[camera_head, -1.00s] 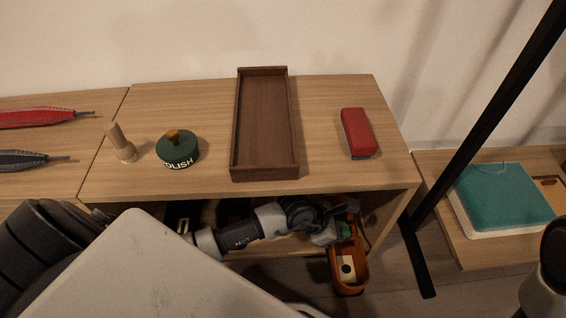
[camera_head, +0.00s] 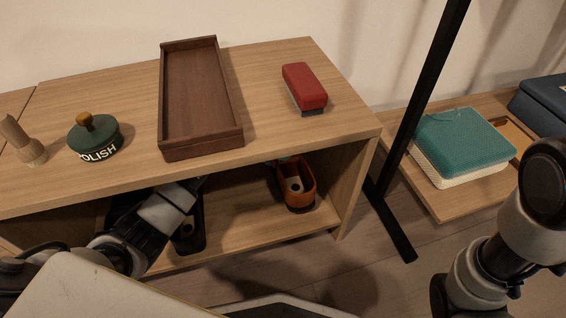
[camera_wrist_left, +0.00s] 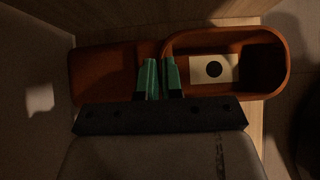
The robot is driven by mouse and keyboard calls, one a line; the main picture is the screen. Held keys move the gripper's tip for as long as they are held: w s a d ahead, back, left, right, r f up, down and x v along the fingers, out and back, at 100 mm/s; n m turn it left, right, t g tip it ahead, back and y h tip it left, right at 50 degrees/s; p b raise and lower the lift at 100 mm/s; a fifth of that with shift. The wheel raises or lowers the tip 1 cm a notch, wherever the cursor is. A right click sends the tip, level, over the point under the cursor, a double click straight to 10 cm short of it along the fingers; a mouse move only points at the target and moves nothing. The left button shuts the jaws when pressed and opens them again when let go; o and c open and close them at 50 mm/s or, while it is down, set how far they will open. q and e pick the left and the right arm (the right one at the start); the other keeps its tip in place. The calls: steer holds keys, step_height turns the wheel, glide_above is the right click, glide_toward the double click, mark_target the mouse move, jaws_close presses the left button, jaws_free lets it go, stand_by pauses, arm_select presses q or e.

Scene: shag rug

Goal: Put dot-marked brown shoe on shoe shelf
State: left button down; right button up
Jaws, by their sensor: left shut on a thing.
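In the head view the shelf top mostly hides this gripper; only a bit of green shows. The shoe is over the lower board of the shoe shelf (camera_head: 250,218); I cannot tell whether it touches. My right gripper is out of view.
A dark shoe (camera_head: 190,238) stands to the left in the compartment. On top are a wooden tray (camera_head: 198,100), a red brush (camera_head: 304,86), a polish tin (camera_head: 95,138) and a wooden-handled tool (camera_head: 24,142). A black post (camera_head: 425,95) stands right of the shelf.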

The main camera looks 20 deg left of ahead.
mark_target(288, 163)
arm_select(q)
step_height(288, 163, down, 3)
steer(key=shift+f+b, duration=0.1)
steer(key=shift+b, duration=1.15)
steer(key=shift+r, duration=0.2)
steer(key=shift+f, duration=0.15)
steer(key=c, duration=1.3)
jaws_free()
